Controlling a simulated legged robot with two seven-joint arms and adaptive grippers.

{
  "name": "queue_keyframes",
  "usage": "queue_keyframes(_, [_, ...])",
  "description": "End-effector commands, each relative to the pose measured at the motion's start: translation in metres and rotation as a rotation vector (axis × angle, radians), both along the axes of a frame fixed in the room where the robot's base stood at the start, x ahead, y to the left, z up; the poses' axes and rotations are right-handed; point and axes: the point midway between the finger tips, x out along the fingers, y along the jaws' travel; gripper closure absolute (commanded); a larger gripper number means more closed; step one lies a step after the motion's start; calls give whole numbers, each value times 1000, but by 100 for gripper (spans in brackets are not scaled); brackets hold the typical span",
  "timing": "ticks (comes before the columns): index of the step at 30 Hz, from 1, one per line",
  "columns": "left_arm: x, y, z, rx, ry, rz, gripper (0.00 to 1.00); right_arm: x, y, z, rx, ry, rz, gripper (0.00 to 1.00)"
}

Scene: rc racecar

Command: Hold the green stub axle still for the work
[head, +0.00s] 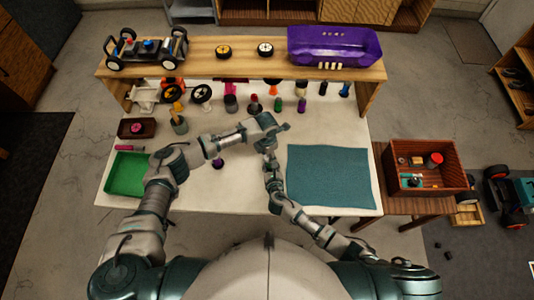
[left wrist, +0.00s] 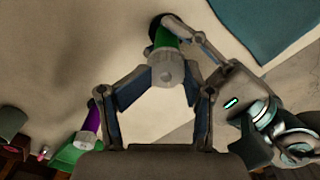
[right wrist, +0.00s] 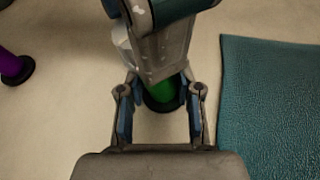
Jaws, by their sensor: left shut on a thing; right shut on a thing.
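The green stub axle (left wrist: 165,47) stands on a dark round base, with a pale grey tip toward the left wrist camera. It also shows partly in the right wrist view (right wrist: 165,90), with its upper part hidden behind my left gripper. In the head view I cannot make it out under the arms. My left gripper (left wrist: 160,88) is shut on the axle at its grey tip end, a finger on each side. My right gripper (right wrist: 160,112) is shut on the axle lower down, near the dark base. In the head view the two grippers meet mid-table.
A purple post (right wrist: 15,66) on a dark base stands left of the grippers. A teal mat (head: 328,175) lies right, a green tray (head: 127,174) at the left. Several small stands and parts line the back under a wooden shelf (head: 200,65).

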Motion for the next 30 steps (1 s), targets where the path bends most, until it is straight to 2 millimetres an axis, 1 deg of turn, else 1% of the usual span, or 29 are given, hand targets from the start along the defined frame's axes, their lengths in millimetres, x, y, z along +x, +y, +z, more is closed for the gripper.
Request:
queue_keyframes(1, [-2, 8, -5, 20, 9, 5, 84, 5, -7, 2, -4, -7, -15, 100])
queue_keyframes(26, [-1, 8, -6, 20, 8, -1, 84, 5, -6, 2, -4, -7, -15, 100])
queue_keyframes(27, [-1, 8, -6, 20, 8, -1, 44, 5, -6, 2, -4, -7, -15, 100])
queue_keyframes(28, [-1, 8, -5, 19, 8, -1, 37, 5, -6, 2, -4, -7, -14, 100])
queue_keyframes(30, [-1, 8, -5, 17, 7, -1, 37, 5, -6, 2, -3, -7, -13, 100])
